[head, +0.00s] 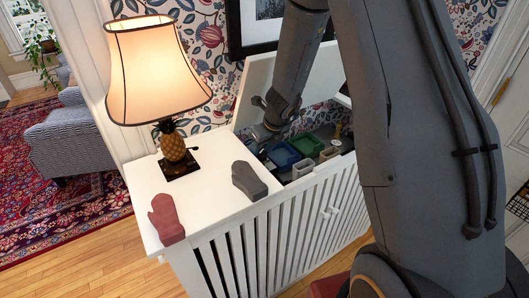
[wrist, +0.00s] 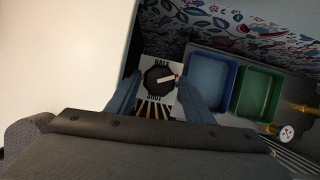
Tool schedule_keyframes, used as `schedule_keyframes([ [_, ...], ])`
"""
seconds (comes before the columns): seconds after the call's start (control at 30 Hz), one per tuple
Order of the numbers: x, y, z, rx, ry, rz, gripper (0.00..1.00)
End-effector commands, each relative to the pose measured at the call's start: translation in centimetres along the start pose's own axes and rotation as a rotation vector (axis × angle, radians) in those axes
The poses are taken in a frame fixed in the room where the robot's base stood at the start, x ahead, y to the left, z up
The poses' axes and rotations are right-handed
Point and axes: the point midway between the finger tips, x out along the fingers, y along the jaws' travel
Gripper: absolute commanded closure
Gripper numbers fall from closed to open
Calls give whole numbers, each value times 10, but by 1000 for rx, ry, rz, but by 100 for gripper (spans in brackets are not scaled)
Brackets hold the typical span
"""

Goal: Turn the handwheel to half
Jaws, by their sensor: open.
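The handwheel (wrist: 158,82) is a dark, many-sided knob on a pale plate (wrist: 146,70) in the wrist view. The plate's lettering seems to read HALF above the knob and SHUT below it. A white mark on the knob points right, slightly upward. My gripper (wrist: 157,92) is open, with one blue-grey finger on each side of the knob. I cannot tell whether the fingers touch it. In the head view my gripper (head: 264,133) reaches down into the open white cabinet (head: 290,213), and the handwheel is hidden there.
A blue bin (wrist: 212,78) and a green bin (wrist: 256,93) stand right of the handwheel. Brass pipework with a white round cap (wrist: 287,132) lies farther right. The raised lid (head: 256,85) stands behind. A lamp (head: 160,75), red mitten (head: 166,220) and grey mitten (head: 249,180) occupy the top.

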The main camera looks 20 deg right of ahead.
Motion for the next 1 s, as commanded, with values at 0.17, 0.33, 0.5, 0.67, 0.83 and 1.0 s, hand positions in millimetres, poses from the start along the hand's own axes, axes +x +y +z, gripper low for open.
schedule_keyframes([
  [0.17, 5, 0, 0, 0, 0, 0, 53],
  [0.33, 5, 0, 0, 0, 0, 0, 53],
  [0.5, 4, 0, 0, 1, 0, 0, 81],
  [0.67, 3, -9, -3, 1, 0, -3, 82],
  [0.83, 4, -7, -1, -28, -2, 7, 82],
  [1.0, 4, -7, 0, -110, -2, 40, 82],
])
